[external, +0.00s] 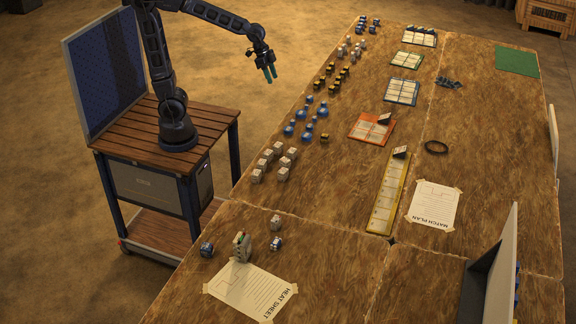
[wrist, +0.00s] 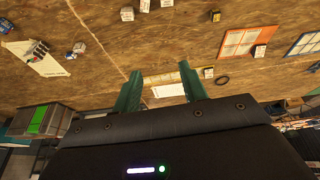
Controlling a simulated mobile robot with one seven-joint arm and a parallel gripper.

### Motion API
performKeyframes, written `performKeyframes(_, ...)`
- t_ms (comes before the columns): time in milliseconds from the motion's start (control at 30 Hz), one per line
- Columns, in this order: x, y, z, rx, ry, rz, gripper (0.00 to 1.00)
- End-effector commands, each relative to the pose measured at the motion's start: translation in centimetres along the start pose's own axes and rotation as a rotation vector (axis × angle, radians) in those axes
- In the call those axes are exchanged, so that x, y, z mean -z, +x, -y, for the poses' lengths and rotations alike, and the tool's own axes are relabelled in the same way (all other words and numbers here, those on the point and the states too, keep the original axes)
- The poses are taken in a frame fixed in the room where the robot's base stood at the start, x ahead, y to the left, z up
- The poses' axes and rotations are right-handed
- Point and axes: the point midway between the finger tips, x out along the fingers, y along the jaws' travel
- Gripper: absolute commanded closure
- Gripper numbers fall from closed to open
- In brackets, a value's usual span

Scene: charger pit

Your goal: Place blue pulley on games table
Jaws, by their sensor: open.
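Several small blue pieces (external: 305,118) stand in a cluster on the wooden table (external: 345,200), left of its middle in the external view. They may include the blue pulley, but they are too small to tell. A small blue and white piece (wrist: 6,26) shows at the left edge of the wrist view. My gripper (external: 268,73) hangs in the air off the table's left edge in the external view, apart from the pieces. Its teal fingers (wrist: 160,88) are spread in the wrist view, with nothing between them.
Grey-white cubes (external: 273,160), black and yellow pieces (external: 333,76), an orange-bordered card (external: 371,129), a yellow strip (external: 389,195) and a dark ring (external: 436,147) lie on the table. A heat sheet (external: 250,292) lies at the near end. An upright panel (external: 500,270) stands at the near right.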

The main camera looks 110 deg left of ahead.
Motion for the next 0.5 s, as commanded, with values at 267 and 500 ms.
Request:
performKeyframes(267, -5.0, -4.4, -8.3, 0.006, 0.023, -0.005, 0.57)
performKeyframes(500, -10.7, -7.1, -13.2, 0.015, 0.028, -0.015, 0.57)
